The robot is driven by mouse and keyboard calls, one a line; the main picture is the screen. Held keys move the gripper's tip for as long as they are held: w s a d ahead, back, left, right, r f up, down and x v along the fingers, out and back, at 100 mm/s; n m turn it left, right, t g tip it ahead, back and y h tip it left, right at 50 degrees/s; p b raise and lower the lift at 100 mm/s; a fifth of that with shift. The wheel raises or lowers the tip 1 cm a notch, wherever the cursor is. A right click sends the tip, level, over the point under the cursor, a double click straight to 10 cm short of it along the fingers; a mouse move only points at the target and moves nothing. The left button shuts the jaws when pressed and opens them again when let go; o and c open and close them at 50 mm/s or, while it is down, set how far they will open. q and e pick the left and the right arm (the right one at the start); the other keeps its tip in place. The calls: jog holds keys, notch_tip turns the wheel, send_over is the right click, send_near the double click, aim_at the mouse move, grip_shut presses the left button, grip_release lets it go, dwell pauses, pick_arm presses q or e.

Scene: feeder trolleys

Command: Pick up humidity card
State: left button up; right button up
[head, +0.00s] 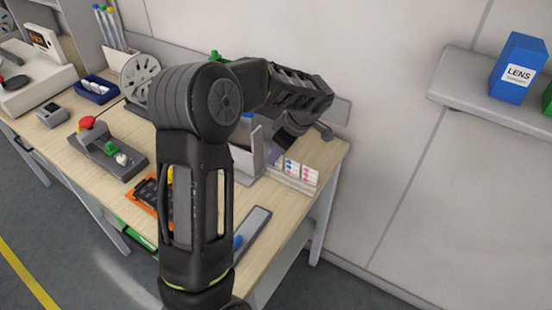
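White humidity cards with pink and blue dots (292,167) stand upright in a low holder near the right end of the wooden workbench in the head view. Another card (310,176) shows at the right of this row. My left arm rises through the middle of the view and bends over toward the bench's back right. My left gripper (279,151) points down just behind and left of the cards. Its fingers are mostly hidden, so I cannot tell whether they are open or touch a card. My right gripper is out of view.
A grey bin (247,160) stands left of the cards, partly behind my arm. A device with a red button (88,123), a blue tray (96,88) and a reel (139,74) are on the bench. A blue LENS box (518,70) stands on the wall shelf (465,85).

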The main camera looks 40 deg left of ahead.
pick_arm(q)
jog(key=shift+a+f, duration=0.25)
jog(key=shift+f, duration=0.35)
jog(key=shift+c, duration=0.2)
grip_shut()
dwell(0.4)
